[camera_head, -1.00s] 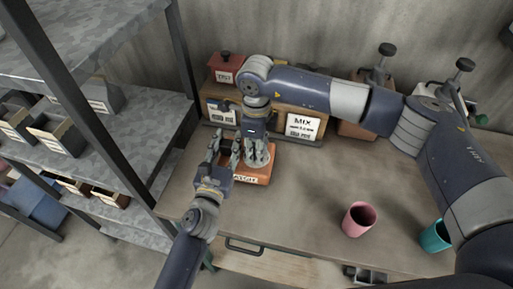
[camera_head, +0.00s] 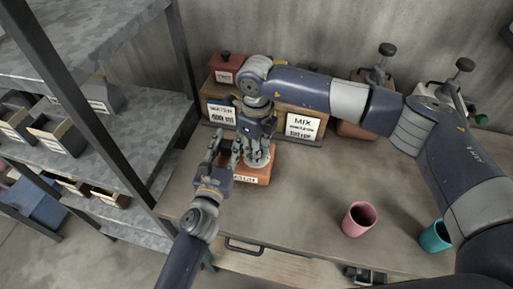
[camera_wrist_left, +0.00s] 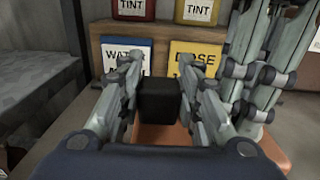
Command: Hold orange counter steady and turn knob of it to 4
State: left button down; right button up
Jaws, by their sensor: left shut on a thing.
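The orange counter (camera_head: 264,175) stands on the table with a white label on its front; it also shows in the left wrist view (camera_wrist_left: 163,138). My left gripper (camera_head: 227,150) is at its left side. In the left wrist view the left fingers (camera_wrist_left: 158,98) are shut on a black block (camera_wrist_left: 159,100) on the counter. My right gripper (camera_head: 257,158) points down over the counter's right part, above a round grey base. It hides the knob and its setting. Its fingers show at the right of the left wrist view (camera_wrist_left: 262,90), but their grip is unclear.
A wooden rack (camera_head: 277,124) with WATER and MIX cards stands behind the counter, with a red tin (camera_head: 226,72) above it. A pink cup (camera_head: 359,219) and a teal cup (camera_head: 436,236) stand at the right. Metal shelving (camera_head: 150,125) is close on the left.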

jog(key=o, duration=1.1)
notch_tip(320, 180, up, 12)
pick_arm(q)
jog(key=c, duration=1.1)
grip_release()
jog(key=shift+s, duration=0.1)
